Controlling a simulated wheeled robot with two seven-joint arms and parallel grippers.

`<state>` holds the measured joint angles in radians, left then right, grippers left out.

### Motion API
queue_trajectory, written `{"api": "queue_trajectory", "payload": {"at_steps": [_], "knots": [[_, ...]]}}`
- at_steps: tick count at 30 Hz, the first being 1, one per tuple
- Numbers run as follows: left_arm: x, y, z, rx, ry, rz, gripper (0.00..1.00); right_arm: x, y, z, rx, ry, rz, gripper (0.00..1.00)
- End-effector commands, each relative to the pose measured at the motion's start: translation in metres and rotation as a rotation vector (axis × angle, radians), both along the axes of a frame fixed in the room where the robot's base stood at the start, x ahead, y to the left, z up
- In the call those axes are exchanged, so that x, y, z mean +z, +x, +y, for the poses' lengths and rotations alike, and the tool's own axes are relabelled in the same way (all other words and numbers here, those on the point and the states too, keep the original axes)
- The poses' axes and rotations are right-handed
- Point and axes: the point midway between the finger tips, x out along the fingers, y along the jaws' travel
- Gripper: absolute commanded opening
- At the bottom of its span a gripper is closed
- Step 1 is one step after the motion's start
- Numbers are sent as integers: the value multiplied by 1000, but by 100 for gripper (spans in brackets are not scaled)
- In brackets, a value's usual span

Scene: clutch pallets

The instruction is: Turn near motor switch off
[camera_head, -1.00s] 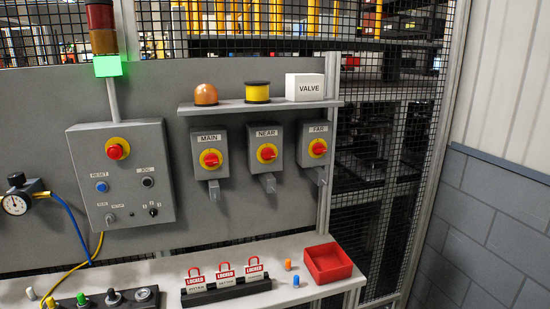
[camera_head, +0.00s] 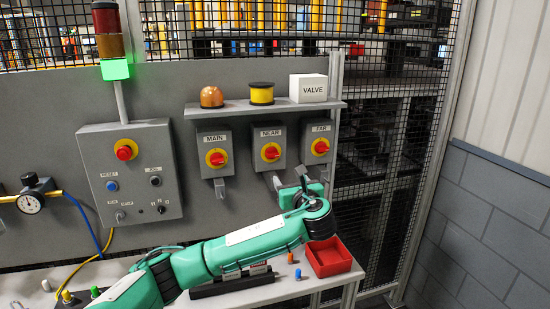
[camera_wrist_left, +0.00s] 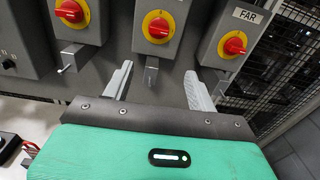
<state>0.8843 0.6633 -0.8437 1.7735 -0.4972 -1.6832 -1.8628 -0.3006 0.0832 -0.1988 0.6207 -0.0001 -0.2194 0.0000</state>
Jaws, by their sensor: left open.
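The near motor switch is a grey box labelled NEAR with a red knob on a yellow disc (camera_head: 270,153), the middle of three on the panel. In the left wrist view its red knob (camera_wrist_left: 158,28) is ahead of the fingers, roughly centred between them. My left gripper (camera_head: 288,178) is just below and slightly right of that box; in the wrist view (camera_wrist_left: 158,88) its two fingers are spread apart with nothing between them. The fingers are apart from the knob. The knob's exact angle is hard to read. My right gripper is not in view.
The MAIN switch (camera_head: 216,158) is left and the FAR switch (camera_head: 320,147) right of it, close by. Metal hasps hang below the boxes. A red tray (camera_head: 328,258) is below. My arm covers the padlocks.

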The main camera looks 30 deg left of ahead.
Motion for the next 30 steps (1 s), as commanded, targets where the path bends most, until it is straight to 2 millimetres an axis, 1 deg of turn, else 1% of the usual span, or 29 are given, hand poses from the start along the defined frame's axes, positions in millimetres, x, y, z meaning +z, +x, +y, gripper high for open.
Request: {"api": "queue_trajectory", "payload": {"at_steps": [1,3,6,10,18,21,26,30], "knots": [[10,-1,2,8,21,0,58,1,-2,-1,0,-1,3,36],[15,0,5,15,39,5,58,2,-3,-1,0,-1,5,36],[18,5,12,19,46,8,58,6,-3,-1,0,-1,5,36],[20,18,29,21,45,9,58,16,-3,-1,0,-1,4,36],[19,55,72,19,43,9,58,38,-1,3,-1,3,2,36],[19,67,85,19,43,8,58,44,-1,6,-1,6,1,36],[18,80,100,18,42,8,58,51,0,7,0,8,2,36],[16,86,107,17,41,7,58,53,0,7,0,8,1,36]]}}
